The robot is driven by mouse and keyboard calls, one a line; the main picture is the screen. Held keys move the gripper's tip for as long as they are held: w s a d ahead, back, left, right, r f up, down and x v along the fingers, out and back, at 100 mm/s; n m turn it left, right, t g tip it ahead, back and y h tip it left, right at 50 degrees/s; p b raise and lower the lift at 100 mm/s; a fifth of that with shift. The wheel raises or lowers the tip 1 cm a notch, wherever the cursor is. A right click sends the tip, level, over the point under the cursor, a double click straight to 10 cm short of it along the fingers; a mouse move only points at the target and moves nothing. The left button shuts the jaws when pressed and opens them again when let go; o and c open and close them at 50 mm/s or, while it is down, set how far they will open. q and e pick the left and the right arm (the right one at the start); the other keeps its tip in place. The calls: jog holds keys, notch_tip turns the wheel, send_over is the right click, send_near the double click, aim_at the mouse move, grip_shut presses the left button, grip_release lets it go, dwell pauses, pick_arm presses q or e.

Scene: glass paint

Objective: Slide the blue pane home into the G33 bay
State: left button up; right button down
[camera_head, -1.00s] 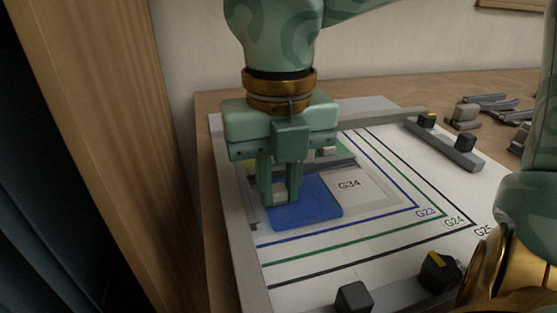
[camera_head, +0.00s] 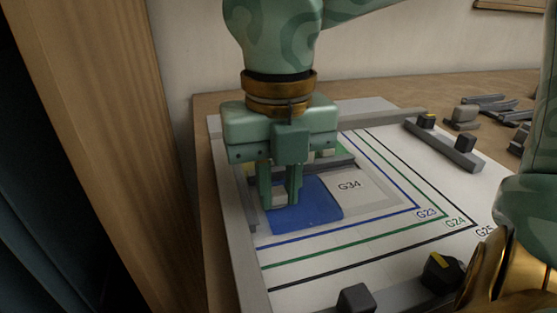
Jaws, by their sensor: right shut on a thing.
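The blue pane (camera_head: 313,203) lies flat, or nearly so, on the white marked board, left of the area labelled G34 (camera_head: 350,185). My right gripper (camera_head: 279,196) points down at the pane's left part and is shut on it. The fingers hide part of the pane's left side, and a small pale piece shows between their tips. I cannot read a G33 label; that part of the board may be hidden by the gripper and pane.
Nested blue, green and black outlines G23 (camera_head: 427,213), G24 and G25 surround the pane. A grey rail (camera_head: 445,145) with dark knobs stands at the right. A dark block (camera_head: 356,299) and a yellow-marked knob (camera_head: 441,272) are in front. Grey parts lie at the back right.

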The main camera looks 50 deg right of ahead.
jog(key=shift+w+a+b, duration=0.15)
jog(key=shift+w+b, duration=0.15)
jog(key=shift+w, duration=0.4)
dwell(1.0)
jog(key=c, duration=1.4)
grip_release()
jog(key=shift+o, duration=1)
jog(key=shift+s+d, duration=0.1)
jog(key=shift+d, duration=0.1)
jog(key=shift+a, duration=0.1)
jog(key=shift+r, duration=0.1)
